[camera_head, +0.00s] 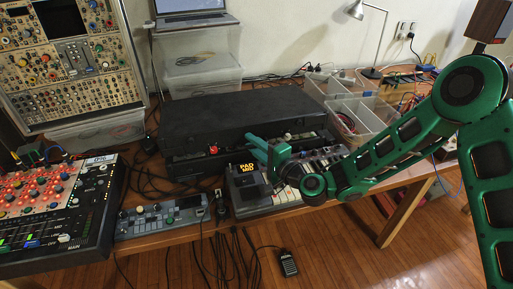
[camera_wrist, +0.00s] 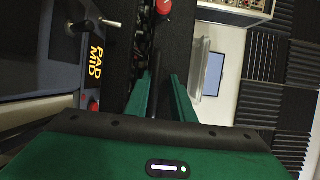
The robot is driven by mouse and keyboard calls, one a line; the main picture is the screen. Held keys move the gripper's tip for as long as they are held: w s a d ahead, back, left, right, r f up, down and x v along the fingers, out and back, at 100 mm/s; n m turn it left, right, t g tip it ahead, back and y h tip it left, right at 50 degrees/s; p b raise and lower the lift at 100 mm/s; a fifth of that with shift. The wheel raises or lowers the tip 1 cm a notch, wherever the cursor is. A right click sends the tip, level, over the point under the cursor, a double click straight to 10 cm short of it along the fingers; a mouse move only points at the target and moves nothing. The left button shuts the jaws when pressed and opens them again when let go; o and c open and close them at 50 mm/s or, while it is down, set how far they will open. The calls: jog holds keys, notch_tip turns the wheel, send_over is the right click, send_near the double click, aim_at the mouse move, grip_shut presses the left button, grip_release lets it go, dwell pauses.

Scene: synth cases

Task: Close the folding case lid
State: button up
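The folding case is a wide black box on the table. Its black lid (camera_head: 240,112) lies almost flat over the base. A dark gap along the front edge shows modules and a red knob (camera_head: 213,149) inside. My gripper (camera_head: 256,146) is at the lid's front edge, right of its middle. In the wrist view, its two green fingers (camera_wrist: 158,95) stand apart. A dark edge shows between them, likely the lid's. I cannot tell whether the fingers touch it.
The PAD MIDI controller (camera_head: 262,190) stands just below my gripper, close in front of the case. A mixer (camera_head: 58,210) and small synth (camera_head: 160,218) are to the left. Clear bins (camera_head: 360,115) stand right of the case. Cables hang at the table's front.

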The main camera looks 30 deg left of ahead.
jog(key=shift+s+d+r, duration=0.15)
jog(key=shift+s+d, duration=0.05)
jog(key=v, duration=1)
jog(key=shift+w+d, duration=0.1)
jog(key=shift+d, duration=0.05)
